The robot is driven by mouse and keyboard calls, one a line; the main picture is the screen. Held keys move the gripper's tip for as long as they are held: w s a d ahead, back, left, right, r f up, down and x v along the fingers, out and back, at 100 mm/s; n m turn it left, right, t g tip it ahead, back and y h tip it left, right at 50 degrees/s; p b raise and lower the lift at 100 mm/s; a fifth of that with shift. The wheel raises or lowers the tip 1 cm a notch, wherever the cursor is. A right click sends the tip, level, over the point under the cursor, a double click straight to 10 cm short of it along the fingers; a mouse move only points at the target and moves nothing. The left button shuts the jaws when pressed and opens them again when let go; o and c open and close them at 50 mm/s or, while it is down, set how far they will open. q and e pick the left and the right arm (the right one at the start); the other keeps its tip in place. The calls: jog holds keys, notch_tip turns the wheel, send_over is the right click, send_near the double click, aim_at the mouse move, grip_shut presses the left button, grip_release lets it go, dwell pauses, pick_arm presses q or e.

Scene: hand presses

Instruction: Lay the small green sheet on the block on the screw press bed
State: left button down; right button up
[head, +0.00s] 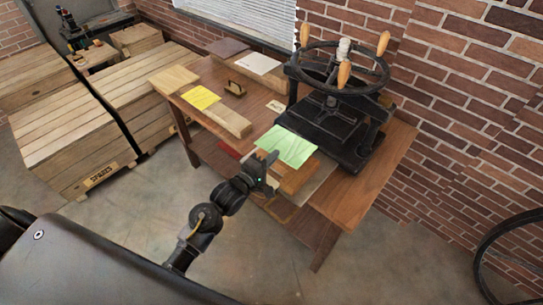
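The small green sheet (287,146) is near the front edge of the wooden table, just left of and in front of the screw press. It is pale green and looks flat. My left gripper (269,157) is at the sheet's near left edge, with its fingers up against or overlapping that edge. I cannot tell whether the fingers are closed on it. The black screw press (343,75) has a large handwheel with wooden handles. Its bed (350,155) is dark; a block on it cannot be made out clearly. My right gripper is not in view.
A yellow sheet (201,97) lies on the table's left part, near a long wooden block (233,122). A white sheet (258,64) lies at the back. A small wooden-handled item (234,88) sits between. Large wooden crates (75,145) stand left. Brick wall is behind the table.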

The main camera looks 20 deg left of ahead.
pick_arm(q)
jog(key=shift+m+h, duration=0.4)
jog(key=shift+h, duration=0.1)
notch_tip(320, 180, down, 6)
jog(key=b, duration=0.4)
jog(key=shift+w+r, duration=0.1)
jog(key=shift+r, duration=0.1)
jog(key=shift+a, duration=0.1)
jog(key=shift+p, duration=0.3)
dwell(0.5)
jog(key=shift+f+p, duration=0.1)
jog(key=shift+p, duration=0.2)
dwell(1.0)
dwell(0.8)
jog(key=c, duration=2.1)
grip_release()
